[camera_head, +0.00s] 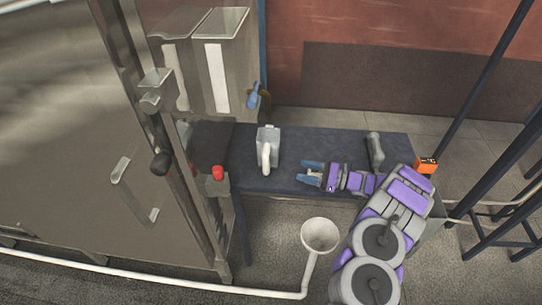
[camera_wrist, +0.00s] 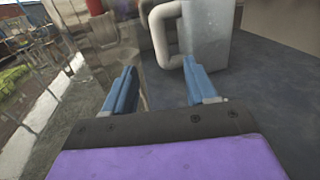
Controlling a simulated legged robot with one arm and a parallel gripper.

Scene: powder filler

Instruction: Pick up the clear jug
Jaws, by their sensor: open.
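The clear jug (camera_head: 269,140) stands upright on the dark blue table, with its pale handle (camera_head: 266,158) toward the front. In the wrist view the jug (camera_wrist: 208,35) is ahead and right of centre, its handle (camera_wrist: 165,38) on its left side. My gripper (camera_head: 308,173) is to the right of the jug and nearer the front, over the table. Its blue fingers, also in the wrist view (camera_wrist: 160,85), are spread apart with nothing between them. They are clear of the jug.
The table top (camera_head: 340,145) is mostly bare. A grey cylindrical object (camera_head: 375,148) lies at its right end. A metal machine with a red button (camera_head: 218,172) stands to the left. A white funnel (camera_head: 320,235) is in front of the table.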

